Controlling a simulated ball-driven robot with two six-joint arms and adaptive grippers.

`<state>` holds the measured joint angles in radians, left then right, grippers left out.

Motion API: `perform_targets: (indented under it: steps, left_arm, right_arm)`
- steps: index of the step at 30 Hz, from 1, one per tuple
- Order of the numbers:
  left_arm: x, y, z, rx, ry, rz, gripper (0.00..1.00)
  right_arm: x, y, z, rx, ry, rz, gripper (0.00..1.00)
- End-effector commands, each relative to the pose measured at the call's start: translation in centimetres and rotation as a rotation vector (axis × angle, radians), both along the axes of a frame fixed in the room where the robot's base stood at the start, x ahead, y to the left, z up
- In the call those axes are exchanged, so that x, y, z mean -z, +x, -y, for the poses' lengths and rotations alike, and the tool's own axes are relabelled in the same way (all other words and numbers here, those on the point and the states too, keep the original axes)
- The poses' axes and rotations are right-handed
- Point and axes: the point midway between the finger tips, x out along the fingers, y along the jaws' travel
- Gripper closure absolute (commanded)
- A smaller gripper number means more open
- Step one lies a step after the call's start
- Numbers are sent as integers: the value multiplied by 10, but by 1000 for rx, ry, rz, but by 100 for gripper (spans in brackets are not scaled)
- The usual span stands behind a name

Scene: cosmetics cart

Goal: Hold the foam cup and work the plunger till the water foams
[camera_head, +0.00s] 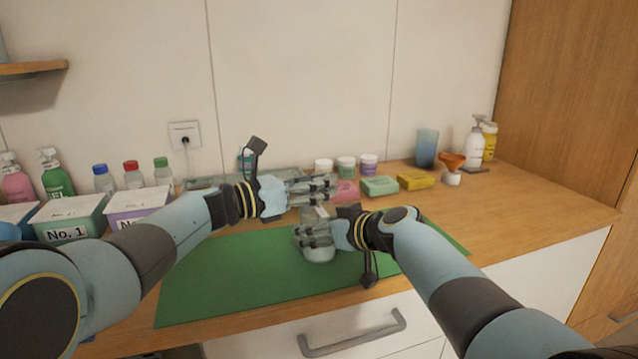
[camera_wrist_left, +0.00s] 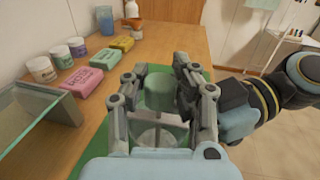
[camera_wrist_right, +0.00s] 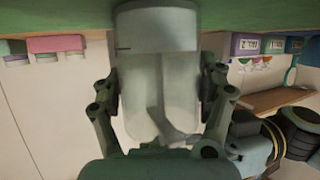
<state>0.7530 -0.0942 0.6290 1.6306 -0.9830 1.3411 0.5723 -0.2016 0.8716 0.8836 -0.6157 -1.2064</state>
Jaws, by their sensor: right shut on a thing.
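The clear foam cup stands on the green mat (camera_head: 230,275). Its pale lower part (camera_head: 319,255) shows in the head view, and its clear wall (camera_wrist_right: 155,95) fills the middle of the right wrist view. My right gripper (camera_head: 316,236) is shut on the cup, with a finger on each side. My left gripper (camera_head: 318,190) is above the cup. In the left wrist view its open fingers stand on either side of the green plunger knob (camera_wrist_left: 160,90), with a gap at the left finger. The cup's rim (camera_wrist_left: 160,132) shows below. Foam cannot be made out.
Soap bars, pink (camera_wrist_left: 82,81), green (camera_head: 380,186) and yellow (camera_head: 416,181), lie behind the mat near lidded jars (camera_head: 346,167). A blue tumbler (camera_head: 427,148) and pump bottles (camera_head: 474,142) stand at right. Labelled boxes (camera_head: 72,218) and bottles crowd the left. The mat's front is clear.

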Motion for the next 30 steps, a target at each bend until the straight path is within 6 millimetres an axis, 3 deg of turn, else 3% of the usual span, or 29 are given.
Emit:
perform_targets:
  steps: [1, 5, 20, 30]
  left_arm:
    - [0, 0, 0, -1, 0, 0, 83]
    - [0, 0, 0, -1, 0, 0, 100]
    - [1, 0, -2, -1, 2, -1, 100]
    - [23, 0, -3, -3, 3, -5, 100]
  right_arm:
    - [-1, 0, 0, 0, 1, 1, 69]
    - [-1, 0, 0, 0, 1, 1, 69]
    - [-1, 1, 2, 5, 0, 1, 69]
    - [-1, 2, 4, 8, -1, 4, 69]
